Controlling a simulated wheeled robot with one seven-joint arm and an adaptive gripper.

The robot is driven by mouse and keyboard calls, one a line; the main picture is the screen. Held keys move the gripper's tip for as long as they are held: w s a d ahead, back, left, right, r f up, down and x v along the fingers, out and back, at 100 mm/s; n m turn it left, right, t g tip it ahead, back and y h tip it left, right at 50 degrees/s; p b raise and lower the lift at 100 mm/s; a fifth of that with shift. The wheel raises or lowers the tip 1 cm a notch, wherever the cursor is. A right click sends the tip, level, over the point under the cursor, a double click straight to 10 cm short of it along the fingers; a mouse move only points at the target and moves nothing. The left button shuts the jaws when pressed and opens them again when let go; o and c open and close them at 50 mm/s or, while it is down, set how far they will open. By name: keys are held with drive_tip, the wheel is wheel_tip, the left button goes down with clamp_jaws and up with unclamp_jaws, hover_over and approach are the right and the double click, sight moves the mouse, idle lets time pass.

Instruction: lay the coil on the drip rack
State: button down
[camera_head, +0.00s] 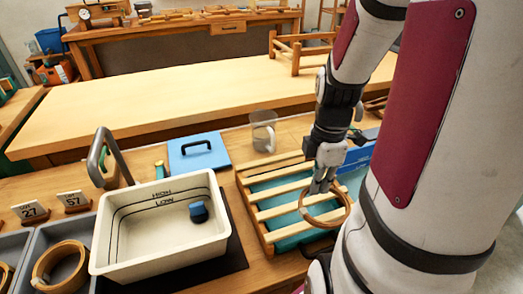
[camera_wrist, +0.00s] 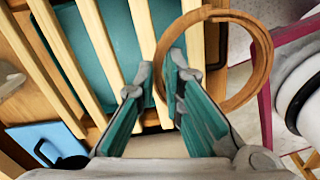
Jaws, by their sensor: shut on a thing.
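The coil (camera_head: 348,214), a round tan band of bark, is held by its rim between the fingertips of my gripper (camera_head: 322,186). The wrist view also shows the coil (camera_wrist: 262,62), its near side between the two teal-padded fingers (camera_wrist: 164,72) and the ring extending to the right. The drip rack (camera_head: 283,194) has pale wooden slats over a teal tray. My gripper and the coil are at its right end in the head view. In the wrist view the rack's slats (camera_wrist: 92,35) lie below and left, and the coil reaches past the rack's side. The height gap is unclear.
A white basin (camera_head: 160,258) with a dark blue block stands left of the rack. A blue lid (camera_head: 198,150) and a clear cup (camera_head: 263,135) are behind. Another coil (camera_head: 60,268) lies in a grey bin at far left. The rack's slats look bare.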

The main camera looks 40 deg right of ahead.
drive_tip(key=b, duration=0.1)
hover_over(289, 172)
drive_tip(key=shift+a+f, duration=0.1)
drive_tip(key=shift+f, duration=0.55)
drive_tip(key=shift+f+b, duration=0.55)
drive_tip(key=shift+f, duration=1.15)
drive_tip(key=shift+f, duration=0.15)
drive_tip(key=c, duration=1.7)
unclamp_jaws()
wheel_tip(289, 172, up, 12)
drive_tip(key=p, duration=0.2)
drive_tip(key=s+a+r+m+t, duration=0.1)
drive_tip(key=s+a+r+m, duration=0.25)
drive_tip(key=a, duration=0.35)
drive_tip(key=s+a+r+m, duration=0.3)
drive_tip(key=s+a+r, duration=0.15)
drive_tip(key=a, duration=0.25)
drive_tip(key=s+a+m, duration=0.2)
drive_tip(key=s, duration=0.2)
drive_tip(key=s+a+m, duration=0.2)
drive_tip(key=s, duration=0.2)
drive_tip(key=s+a+m+t, duration=0.1)
drive_tip(key=s+a+m, duration=0.1)
drive_tip(key=s+a, duration=0.1)
drive_tip(key=shift+s+f, duration=0.35)
drive_tip(key=shift+s, duration=0.15)
